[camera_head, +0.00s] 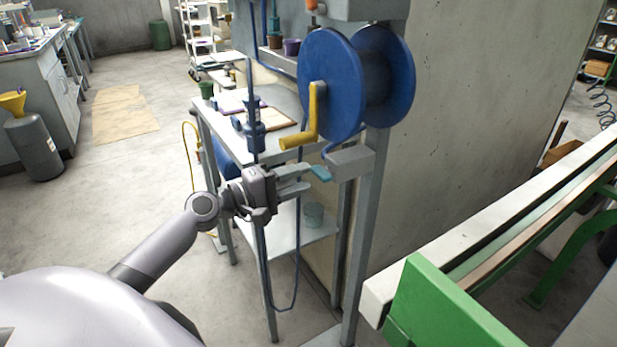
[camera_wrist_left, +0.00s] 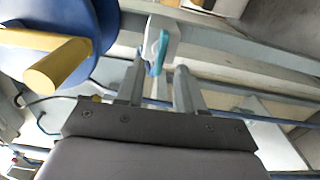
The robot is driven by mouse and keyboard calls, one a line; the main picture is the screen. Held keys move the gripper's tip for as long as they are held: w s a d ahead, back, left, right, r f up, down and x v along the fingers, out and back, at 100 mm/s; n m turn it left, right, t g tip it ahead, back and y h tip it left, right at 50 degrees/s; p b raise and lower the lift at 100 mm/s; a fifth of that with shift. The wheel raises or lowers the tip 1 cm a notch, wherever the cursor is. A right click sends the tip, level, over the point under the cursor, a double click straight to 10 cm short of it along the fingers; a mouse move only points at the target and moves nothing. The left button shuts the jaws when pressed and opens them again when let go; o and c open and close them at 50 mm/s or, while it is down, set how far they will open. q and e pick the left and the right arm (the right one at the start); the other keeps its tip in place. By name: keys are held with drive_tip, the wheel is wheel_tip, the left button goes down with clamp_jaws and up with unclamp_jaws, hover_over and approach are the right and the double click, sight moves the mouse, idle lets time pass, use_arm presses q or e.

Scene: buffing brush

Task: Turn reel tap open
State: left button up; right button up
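The reel tap's teal handle (camera_head: 321,173) sits just below the blue hose reel (camera_head: 335,85), beside a grey bracket on the metal post. In the left wrist view, the teal handle (camera_wrist_left: 162,52) hangs by a pale tap body, ahead of my fingertips. My left gripper (camera_head: 306,179) points right toward the handle, its two fingers apart and empty. In the wrist view, my left gripper (camera_wrist_left: 159,68) has the handle roughly in line with the gap. I cannot tell whether a finger touches it. My right gripper is not in view.
The reel's yellow crank (camera_head: 312,118) hangs just above my left gripper, and a blue hose loops down below it. A grey shelf table (camera_head: 222,132) with tools stands behind the gripper. A green-ended bench (camera_head: 440,310) stands at the lower right.

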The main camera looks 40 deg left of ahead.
use_arm(q)
drive_tip(key=shift+v, duration=1.75)
